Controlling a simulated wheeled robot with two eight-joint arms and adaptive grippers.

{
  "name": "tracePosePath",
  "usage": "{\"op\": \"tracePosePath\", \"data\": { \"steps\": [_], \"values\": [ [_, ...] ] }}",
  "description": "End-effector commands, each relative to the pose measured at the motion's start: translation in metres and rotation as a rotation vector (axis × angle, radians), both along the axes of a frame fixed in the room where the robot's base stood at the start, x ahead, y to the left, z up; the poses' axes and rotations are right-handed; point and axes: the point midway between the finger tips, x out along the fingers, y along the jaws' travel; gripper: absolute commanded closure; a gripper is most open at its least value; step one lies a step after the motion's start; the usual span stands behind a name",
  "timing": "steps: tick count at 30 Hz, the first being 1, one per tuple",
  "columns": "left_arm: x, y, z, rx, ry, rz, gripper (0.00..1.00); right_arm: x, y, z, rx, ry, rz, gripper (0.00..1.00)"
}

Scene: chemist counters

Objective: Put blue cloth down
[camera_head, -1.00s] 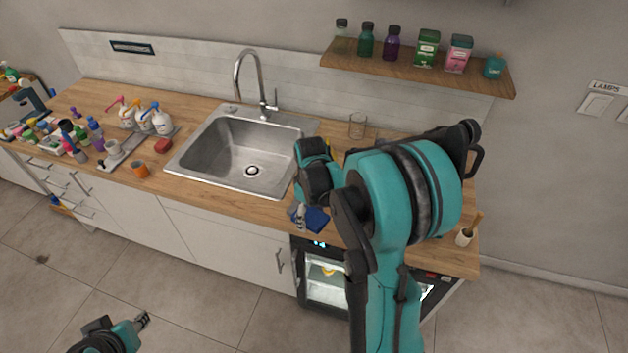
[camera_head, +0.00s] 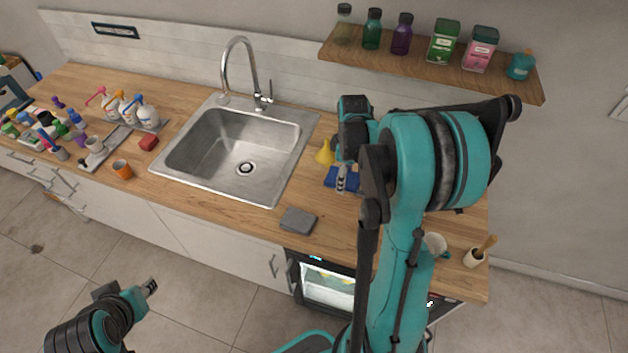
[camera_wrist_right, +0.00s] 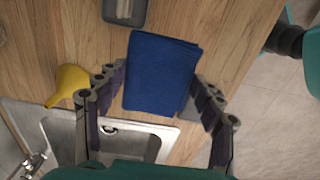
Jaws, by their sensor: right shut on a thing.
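The blue cloth (camera_head: 336,184) is a flat folded rectangle in the head view, right of the sink and partly hidden by my right gripper (camera_head: 343,180). In the right wrist view the cloth (camera_wrist_right: 160,75) lies between the two fingers of my right gripper (camera_wrist_right: 158,110), which is shut on it. Wood counter shows around the cloth; I cannot tell whether the cloth touches the counter. My left gripper (camera_head: 150,286) is low at the left, over the floor and away from the counter. Its jaws are too small to read.
A grey pad (camera_head: 298,220) lies near the counter's front edge. A yellow funnel (camera_head: 325,153) stands beside the cloth, and the sink (camera_head: 240,150) is to the left. A white mug (camera_head: 436,244) and a holder (camera_head: 473,258) are at right. Bare wood lies between pad and cloth.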

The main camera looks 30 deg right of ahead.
Motion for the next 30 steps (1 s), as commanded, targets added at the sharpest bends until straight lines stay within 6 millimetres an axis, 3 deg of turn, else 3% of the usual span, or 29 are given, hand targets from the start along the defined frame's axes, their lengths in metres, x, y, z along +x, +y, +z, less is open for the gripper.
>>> {"op": "tracePosePath", "data": {
  "steps": [6, 13, 20, 27, 30],
  "values": [
    [0.000, 0.000, -0.011, 0.000, 0.000, 0.000, 0.67, 0.045, 0.029, -0.034, 0.000, 0.000, 0.005, 0.78],
    [0.000, 0.000, -0.017, 0.000, 0.000, 0.000, 0.67, 0.080, 0.052, -0.058, 0.000, 0.000, 0.002, 0.78],
    [0.000, 0.000, -0.020, 0.000, 0.000, 0.000, 0.67, 0.088, 0.057, -0.070, 0.000, 0.000, 0.000, 0.78],
    [0.000, 0.000, -0.028, 0.000, 0.000, 0.000, 0.67, 0.088, 0.057, -0.103, 0.000, 0.000, 0.000, 0.78],
    [0.000, 0.000, -0.028, 0.000, 0.000, 0.000, 0.67, 0.088, 0.057, -0.104, 0.000, 0.000, 0.000, 0.78]
  ]
}}
